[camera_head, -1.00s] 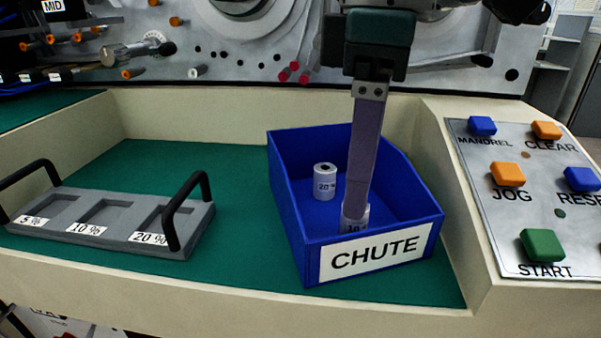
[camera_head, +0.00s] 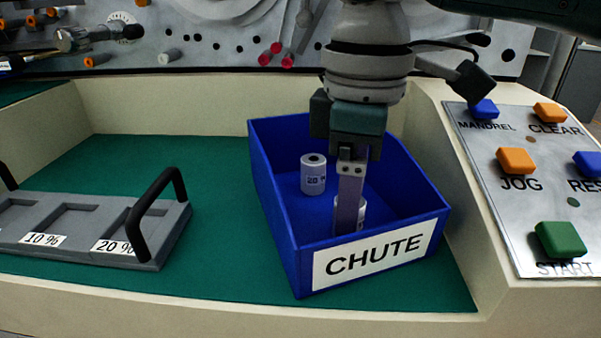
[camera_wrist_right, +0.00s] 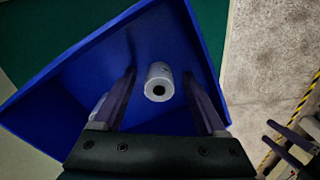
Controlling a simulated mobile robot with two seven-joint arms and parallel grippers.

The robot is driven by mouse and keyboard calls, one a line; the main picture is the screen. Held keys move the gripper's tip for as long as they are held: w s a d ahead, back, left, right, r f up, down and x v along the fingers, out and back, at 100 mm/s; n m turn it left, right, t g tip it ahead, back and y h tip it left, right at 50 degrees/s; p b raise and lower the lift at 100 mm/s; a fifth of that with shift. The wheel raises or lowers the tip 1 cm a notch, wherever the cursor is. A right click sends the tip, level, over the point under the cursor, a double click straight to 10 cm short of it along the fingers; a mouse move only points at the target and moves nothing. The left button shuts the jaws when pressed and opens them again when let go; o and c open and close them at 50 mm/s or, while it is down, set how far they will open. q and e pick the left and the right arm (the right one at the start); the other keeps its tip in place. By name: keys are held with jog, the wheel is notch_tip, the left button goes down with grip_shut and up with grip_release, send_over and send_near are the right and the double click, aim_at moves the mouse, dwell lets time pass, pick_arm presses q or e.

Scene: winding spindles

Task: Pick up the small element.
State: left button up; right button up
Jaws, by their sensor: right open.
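Two small light-grey cylindrical elements stand in the blue chute bin (camera_head: 272,190). The front one (camera_head: 362,212) is partly hidden behind a finger of my right gripper (camera_head: 347,232), which points down into the bin. In the right wrist view an element (camera_wrist_right: 158,74) with a dark hole lies between the spread, open fingers, with a gap on both sides. Another element (camera_wrist_right: 97,105) shows partly behind the left finger. My left gripper (camera_wrist_right: 275,140) shows at the lower right of that view, its fingers apart.
A grey tray (camera_head: 75,254) with black handles and percent labels lies left of the bin on the green mat (camera_head: 215,215). A button panel (camera_head: 500,215) is at the right. The bin's walls surround my right fingers closely.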

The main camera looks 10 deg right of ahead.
grip_shut()
dwell(0.6)
